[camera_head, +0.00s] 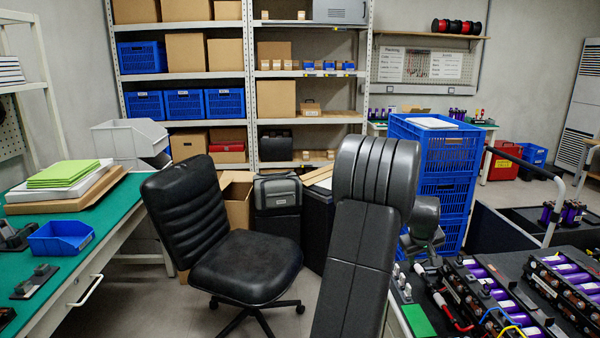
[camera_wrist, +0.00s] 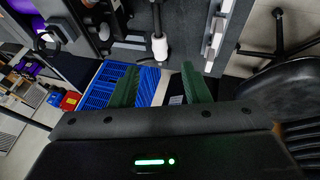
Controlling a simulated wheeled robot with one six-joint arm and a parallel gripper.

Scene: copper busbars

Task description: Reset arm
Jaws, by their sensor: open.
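My gripper (camera_wrist: 160,90) shows in the wrist view as two green fingers set apart, with nothing held between them. The space between the fingers shows part of the blue crate stack and a white patch. In the head view my dark grey arm stands folded in the middle, between the black chair and the workbench at the right. The fingers cannot be made out in the head view. Battery modules with purple cells (camera_head: 567,264) lie on the right workbench, apart from my arm.
A black office chair (camera_head: 250,268) stands close left of my arm. Stacked blue crates (camera_head: 447,165) stand behind it at the right. A green-topped bench (camera_head: 105,192) with a blue bin (camera_head: 62,238) is at the left. Shelves (camera_head: 250,75) line the back wall.

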